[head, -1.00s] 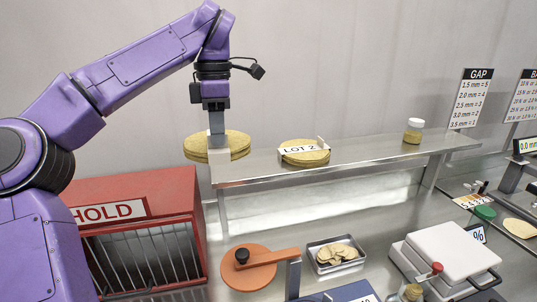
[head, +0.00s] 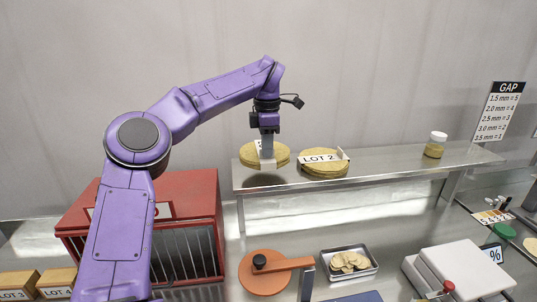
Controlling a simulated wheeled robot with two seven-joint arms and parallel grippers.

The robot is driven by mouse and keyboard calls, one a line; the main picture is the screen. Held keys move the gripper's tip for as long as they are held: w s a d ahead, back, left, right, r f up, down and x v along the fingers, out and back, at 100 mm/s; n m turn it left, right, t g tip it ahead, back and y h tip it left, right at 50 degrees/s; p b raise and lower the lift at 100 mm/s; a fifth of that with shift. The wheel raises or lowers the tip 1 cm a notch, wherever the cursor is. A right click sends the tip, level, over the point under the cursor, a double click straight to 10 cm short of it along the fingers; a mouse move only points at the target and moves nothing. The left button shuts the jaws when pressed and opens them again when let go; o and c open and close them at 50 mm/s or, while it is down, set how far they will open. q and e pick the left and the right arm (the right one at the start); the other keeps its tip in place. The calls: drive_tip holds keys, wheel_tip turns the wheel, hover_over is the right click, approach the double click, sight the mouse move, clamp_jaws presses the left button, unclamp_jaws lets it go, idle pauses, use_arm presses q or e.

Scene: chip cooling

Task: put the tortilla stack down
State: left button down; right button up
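The tortilla stack (head: 281,154), round and yellow, is at the left end of the raised metal shelf (head: 400,166). It looks level and at shelf height; whether its underside touches the shelf is hard to tell. My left gripper (head: 267,160) points down at the stack, with a grey finger across its front edge. It appears shut on the stack; the far finger is hidden. A second stack, with a LOT 2 card (head: 319,158), sits just to the right on the shelf. My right gripper is not in view.
A lidded jar (head: 435,145) stands toward the shelf's right end. Below are a red HOLD cage (head: 190,190), an orange disc with an arm (head: 264,284), a metal tray of chips (head: 328,267) and a white device (head: 460,270). The shelf between LOT 2 and the jar is clear.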

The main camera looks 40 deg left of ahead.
sight(269, 160)
use_arm(q)
drive_tip(key=f, duration=0.1)
drive_tip(key=w+f, duration=0.1)
drive_tip(key=f, duration=0.2)
drive_tip(key=shift+w+a+p, duration=0.25)
drive_tip(key=shift+a+p, duration=0.1)
drive_tip(key=shift+p, duration=0.05)
drive_tip(key=shift+f, duration=0.4)
drive_tip(key=shift+f, duration=0.1)
drive_tip(key=c, duration=1.7)
unclamp_jaws()
drive_tip(key=shift+f, duration=0.1)
drive_tip(key=shift+c, duration=0.2)
drive_tip(key=o, duration=0.4)
wheel_tip(269, 160, up, 12)
drive_tip(key=shift+r, duration=0.2)
